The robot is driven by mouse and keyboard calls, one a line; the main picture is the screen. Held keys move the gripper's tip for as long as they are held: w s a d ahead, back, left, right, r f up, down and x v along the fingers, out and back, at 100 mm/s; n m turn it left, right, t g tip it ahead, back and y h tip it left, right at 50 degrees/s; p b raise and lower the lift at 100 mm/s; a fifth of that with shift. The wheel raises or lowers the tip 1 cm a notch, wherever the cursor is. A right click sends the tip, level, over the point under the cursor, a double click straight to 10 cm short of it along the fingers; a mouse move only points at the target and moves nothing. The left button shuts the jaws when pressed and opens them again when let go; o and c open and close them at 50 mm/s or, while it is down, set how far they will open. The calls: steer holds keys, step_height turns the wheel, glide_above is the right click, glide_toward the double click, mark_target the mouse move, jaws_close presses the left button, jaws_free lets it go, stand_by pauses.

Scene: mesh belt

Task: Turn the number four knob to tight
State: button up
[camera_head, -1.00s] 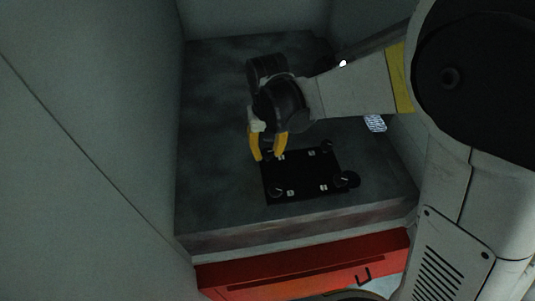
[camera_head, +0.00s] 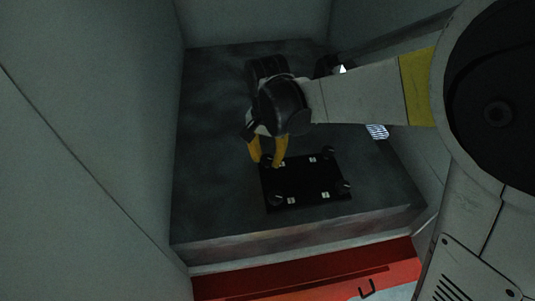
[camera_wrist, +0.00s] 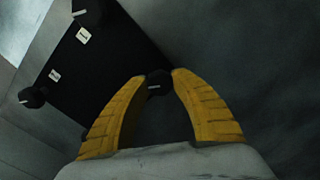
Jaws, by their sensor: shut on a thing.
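A flat black panel (camera_head: 305,184) lies on the grey block top, with a dark knob near each corner. My gripper (camera_head: 267,163) is at its back left corner, yellow fingers pointing down. In the wrist view the fingertips (camera_wrist: 158,84) are closed on either side of a small dark knob (camera_wrist: 155,86) with a pale pointer line. In the head view the fingers largely hide this knob. Other knobs are at the front left (camera_head: 275,199), front right (camera_head: 343,188) and back right (camera_head: 328,152). White number tags stand beside them; I cannot read the gripped knob's tag.
The grey block top (camera_head: 215,140) is bare left of the panel. Walls (camera_head: 90,130) close in at left and back. A red front (camera_head: 310,272) with a dark handle lies below. A pale grille (camera_head: 377,131) is right of the panel. The light is dim.

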mark_target(267, 158)
stand_by(0.4)
steer(key=o, duration=1.2)
step_height(267, 158, up, 12)
